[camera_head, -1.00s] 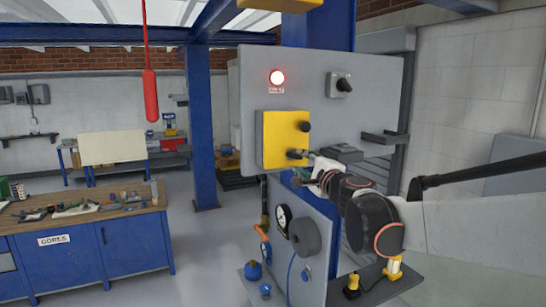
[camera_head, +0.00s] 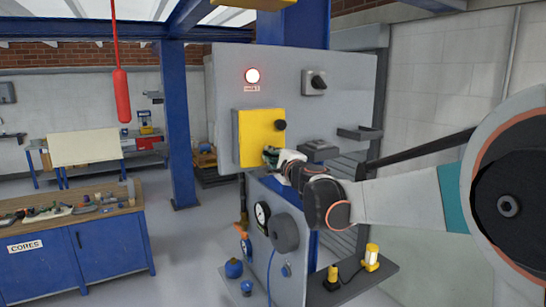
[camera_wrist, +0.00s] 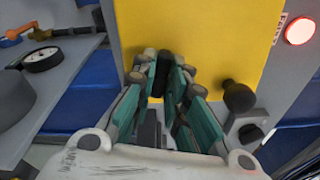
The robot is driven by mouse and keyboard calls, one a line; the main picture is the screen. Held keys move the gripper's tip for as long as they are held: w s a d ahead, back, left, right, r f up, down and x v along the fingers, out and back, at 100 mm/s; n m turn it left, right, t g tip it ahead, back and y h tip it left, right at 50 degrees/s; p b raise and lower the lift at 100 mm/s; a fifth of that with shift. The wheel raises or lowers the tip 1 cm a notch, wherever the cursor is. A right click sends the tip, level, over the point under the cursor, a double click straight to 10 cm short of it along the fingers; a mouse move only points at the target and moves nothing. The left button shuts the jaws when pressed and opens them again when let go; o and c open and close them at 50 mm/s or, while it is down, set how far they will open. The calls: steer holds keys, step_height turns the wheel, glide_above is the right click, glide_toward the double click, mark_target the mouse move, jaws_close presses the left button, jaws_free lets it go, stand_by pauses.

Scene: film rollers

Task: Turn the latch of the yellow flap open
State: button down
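The yellow flap (camera_head: 257,137) lies flat on the grey upright panel and looks closed. A black round knob (camera_head: 281,125) sticks out near its right edge; it also shows in the wrist view (camera_wrist: 238,96). My gripper (camera_head: 271,155) is at the flap's lower right corner. In the wrist view my gripper (camera_wrist: 164,80) has its green fingers on either side of the black latch (camera_wrist: 163,70), close against it, so it looks shut on the latch. In the head view the gripper hides the latch.
A lit red lamp (camera_head: 252,75) and a rotary switch (camera_head: 315,83) sit above on the panel. Dark brackets (camera_head: 319,151) stick out right of the flap, near my wrist. A gauge (camera_head: 262,214) and a grey roller (camera_head: 285,233) are below.

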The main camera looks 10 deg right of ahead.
steer(key=shift+f+n+b, duration=0.15)
steer(key=shift+n+b, duration=0.25)
steer(key=shift+n, duration=0.5)
steer(key=c, duration=1.6)
jaws_free()
steer(key=s+d, duration=0.2)
steer(key=s, duration=0.9)
steer(key=shift+s+d, duration=0.15)
steer(key=shift+s, duration=0.25)
